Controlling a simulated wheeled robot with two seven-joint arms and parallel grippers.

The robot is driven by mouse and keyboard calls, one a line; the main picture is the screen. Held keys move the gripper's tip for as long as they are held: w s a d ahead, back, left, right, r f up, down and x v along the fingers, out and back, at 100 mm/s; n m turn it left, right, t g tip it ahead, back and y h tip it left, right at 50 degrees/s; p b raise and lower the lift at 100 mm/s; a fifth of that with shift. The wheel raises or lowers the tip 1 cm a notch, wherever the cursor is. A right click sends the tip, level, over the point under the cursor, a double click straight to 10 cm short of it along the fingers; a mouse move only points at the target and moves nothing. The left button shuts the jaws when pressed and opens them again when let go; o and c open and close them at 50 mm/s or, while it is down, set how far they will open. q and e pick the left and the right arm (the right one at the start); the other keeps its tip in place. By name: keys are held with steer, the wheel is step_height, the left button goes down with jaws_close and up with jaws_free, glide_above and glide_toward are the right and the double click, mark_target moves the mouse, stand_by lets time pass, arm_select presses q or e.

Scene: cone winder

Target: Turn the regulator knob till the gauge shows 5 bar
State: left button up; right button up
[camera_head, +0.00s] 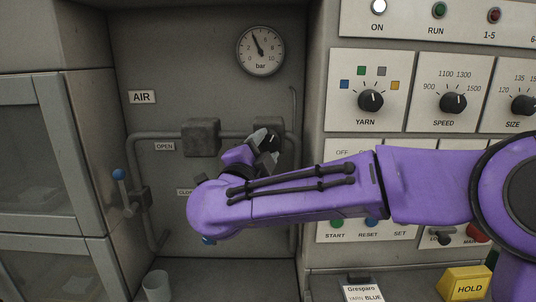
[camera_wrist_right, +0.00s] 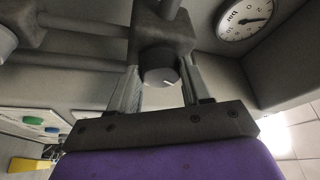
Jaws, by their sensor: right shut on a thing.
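The round gauge (camera_head: 261,50), marked bar, is on the back panel. Its needle leans up and left, close to the 4 mark and short of straight up. It also shows upside down in the right wrist view (camera_wrist_right: 246,18). The dark regulator knob (camera_wrist_right: 160,76), with a white line on its face, is on the regulator body (camera_wrist_right: 163,38). My right gripper (camera_wrist_right: 159,90) is shut on the knob, one finger on each side. In the head view my right gripper (camera_head: 264,144) partly hides the knob. My left gripper is not in view.
A pipe with a grey box (camera_head: 201,137) runs left of the knob. The control panel (camera_head: 407,55) with YARN and SPEED knobs is on the right. A cup (camera_head: 157,286) stands at lower left.

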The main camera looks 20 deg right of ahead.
steer(key=shift+m+g, duration=0.3)
steer(key=shift+m, duration=0.2)
steer(key=o, duration=1.1)
steer(key=shift+d, duration=0.1)
steer(key=shift+c, duration=0.2)
steer(key=shift+s+a+f+b, duration=0.1)
steer(key=shift+s+a+b, duration=0.1)
steer(key=shift+b, duration=0.1)
steer(key=b+v, duration=0.3)
steer(key=v, duration=0.7)
steer(key=shift+d, duration=0.1)
